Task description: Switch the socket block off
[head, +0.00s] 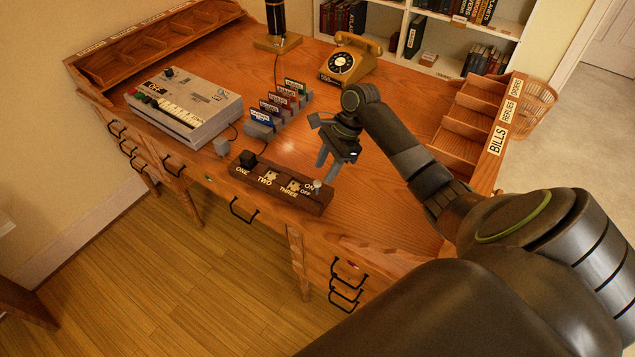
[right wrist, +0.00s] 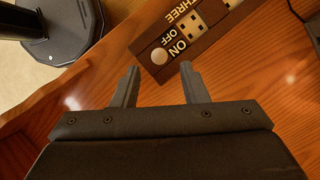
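The socket block (head: 268,186) is a long dark brown bar near the desk's front edge, with sockets labelled ONE, TWO and THREE. A black plug (head: 247,159) sits at ONE. At its right end is a pale round switch (head: 317,186) by the ON and OFF labels. In the right wrist view the switch (right wrist: 159,56) shows beyond and between my fingertips. I cannot tell which way it is set. My right gripper (head: 329,164) is open and empty, above and just behind that end, apart from the switch. My left gripper is out of view.
A grey keyed machine (head: 190,103) stands to the left, with coloured labelled blocks (head: 272,117) behind the socket block. A yellow telephone (head: 350,60) and lamp base (head: 278,42) stand farther back. Wooden pigeonholes (head: 470,125) line the right side. The desk right of the block is clear.

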